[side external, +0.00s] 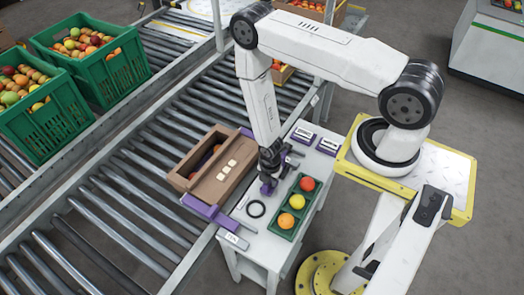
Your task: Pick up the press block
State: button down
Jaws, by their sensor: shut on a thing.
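My gripper (269,176) points down over the small white table, just left of the tomato tray. It is shut on a small purple block (267,188), which I take to be the press block. The fingers and dark wrist hide much of the block. I cannot tell whether its underside touches the table.
A green tray (281,228) with red, yellow and orange tomatoes lies right of my gripper. Purple labelled pieces (303,134) sit behind. A brown box (193,160) with purple end parts (203,207) stands left, by the roller conveyor (125,190).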

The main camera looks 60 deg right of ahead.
jog(key=shift+r, duration=4.65)
jog(key=c, duration=1)
grip_release()
grip_shut()
jog(key=shift+r, duration=0.15)
